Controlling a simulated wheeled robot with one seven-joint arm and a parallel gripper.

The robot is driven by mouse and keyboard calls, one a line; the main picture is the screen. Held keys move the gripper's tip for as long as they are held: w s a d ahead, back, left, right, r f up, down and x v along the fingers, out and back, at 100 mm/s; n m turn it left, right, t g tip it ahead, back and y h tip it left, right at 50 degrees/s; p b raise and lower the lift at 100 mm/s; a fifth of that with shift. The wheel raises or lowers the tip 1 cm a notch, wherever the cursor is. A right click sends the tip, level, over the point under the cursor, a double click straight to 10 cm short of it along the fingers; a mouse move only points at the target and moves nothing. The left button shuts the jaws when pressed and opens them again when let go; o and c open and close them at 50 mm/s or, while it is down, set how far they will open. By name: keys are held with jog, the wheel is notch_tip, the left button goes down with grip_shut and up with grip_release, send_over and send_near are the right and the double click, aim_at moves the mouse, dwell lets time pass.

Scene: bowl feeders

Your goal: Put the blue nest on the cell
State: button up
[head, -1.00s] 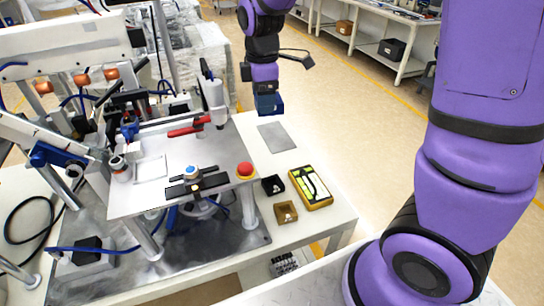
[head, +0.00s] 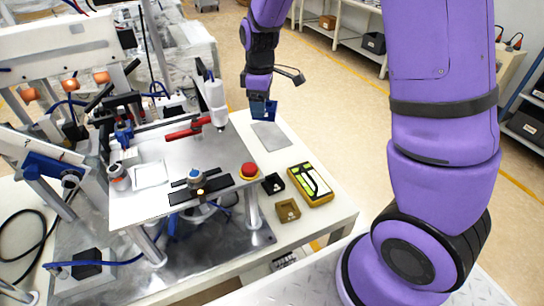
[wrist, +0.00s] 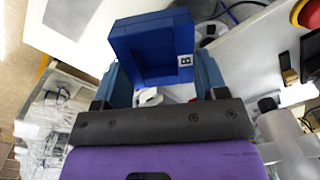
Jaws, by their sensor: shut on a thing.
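The blue nest (head: 264,110) is an open-sided blue block with a hollow; in the wrist view the nest (wrist: 150,42) shows a small white label with a "B". My gripper (head: 259,95) is shut on it, with a finger on either side in the wrist view (wrist: 160,80). The nest is tilted and seems held above the table's far end, close to a flat grey plate (head: 270,136). The machine cell stands left of it, with a metal top plate (head: 190,158) bearing a white square outline (head: 150,175). I cannot tell which spot the task calls the cell.
A red-handled clamp (head: 190,130) and a red button (head: 249,171) stand on the machine. A black bin (head: 272,184), a brown bin (head: 288,210) and a yellow-framed case (head: 311,185) sit on the table's right part. The table around the grey plate is clear.

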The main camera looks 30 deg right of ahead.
jog(key=w+d+f+m, duration=0.4)
jog(key=d+f+m, duration=0.25)
jog(key=f, duration=0.25)
jog(key=m, duration=0.5)
send_over(292, 159)
notch_tip(292, 159, down, 14)
jog(key=shift+w, duration=0.1)
jog(key=shift+f, duration=2.15)
jog(key=shift+f, duration=0.15)
jog(key=o, duration=1)
jog(key=shift+o, duration=0.2)
